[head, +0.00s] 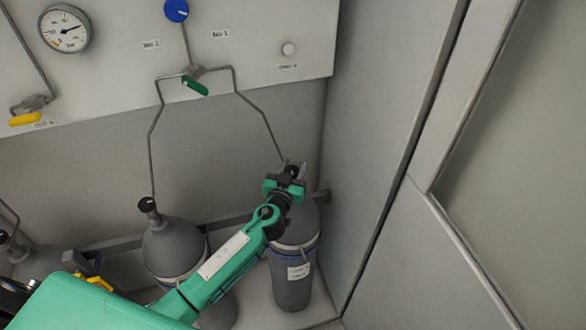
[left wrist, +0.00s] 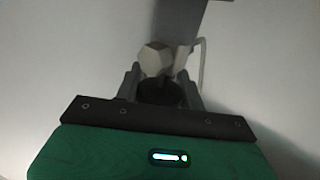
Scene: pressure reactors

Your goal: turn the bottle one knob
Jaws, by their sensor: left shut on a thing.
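The right-hand grey gas bottle (head: 291,262) stands upright near the corner, with a small white label I cannot read. My left gripper (head: 291,171) is at its top, shut on the black knob (head: 292,170). In the left wrist view the dark round knob (left wrist: 160,93) sits between the two fingers of my left gripper (left wrist: 160,84), with a pale metal valve fitting (left wrist: 155,58) just beyond it. The gripper and arm hide part of the bottle's neck. My right gripper is not in view.
A second grey bottle (head: 173,247) with a black knob (head: 146,204) stands to the left. Thin pipes rise from the bottles to a panel (head: 250,45) with a gauge (head: 65,29), a green-handled valve (head: 195,86) and a blue knob (head: 176,10). A wall (head: 375,110) closes the right side.

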